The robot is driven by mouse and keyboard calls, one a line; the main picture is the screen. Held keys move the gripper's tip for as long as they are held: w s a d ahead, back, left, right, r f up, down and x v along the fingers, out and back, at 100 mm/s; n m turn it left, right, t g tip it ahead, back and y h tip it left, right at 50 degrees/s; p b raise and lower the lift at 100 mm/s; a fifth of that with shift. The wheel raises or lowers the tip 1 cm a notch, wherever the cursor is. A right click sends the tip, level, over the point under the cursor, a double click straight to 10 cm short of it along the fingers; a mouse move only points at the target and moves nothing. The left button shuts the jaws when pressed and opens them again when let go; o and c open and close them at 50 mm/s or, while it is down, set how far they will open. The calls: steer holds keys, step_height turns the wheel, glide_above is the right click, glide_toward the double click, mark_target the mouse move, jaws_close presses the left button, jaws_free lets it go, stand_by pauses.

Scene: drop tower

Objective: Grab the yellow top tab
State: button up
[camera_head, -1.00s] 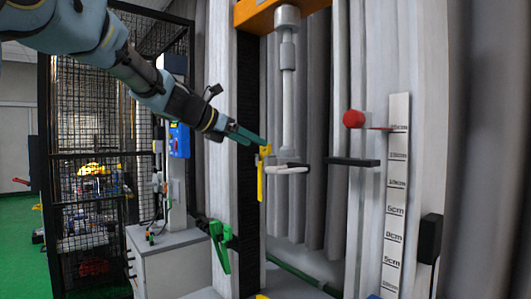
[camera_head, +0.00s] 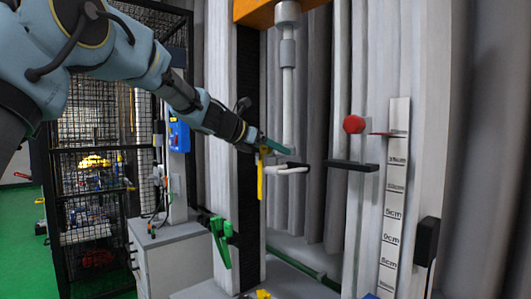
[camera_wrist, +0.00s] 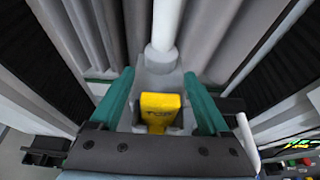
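The yellow tab (camera_wrist: 160,103) with dark lettering shows in the wrist view, on a grey block at the foot of a white rod. My gripper (camera_wrist: 158,75) is open, with one teal finger on each side of the tab and visible gaps between. In the head view my gripper (camera_head: 276,146) is at the yellow piece (camera_head: 261,178) beside the white rod and partly covers its top. Nothing is held.
A white loop handle (camera_head: 288,170) and a black bar (camera_head: 352,165) stick out just right of my gripper. A red ball (camera_head: 354,124) is near the upright ruler (camera_head: 394,200). Green clips (camera_head: 222,242) are on the left post below.

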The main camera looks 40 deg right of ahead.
jaws_close()
stand_by(0.4)
steer(key=shift+r, duration=0.1)
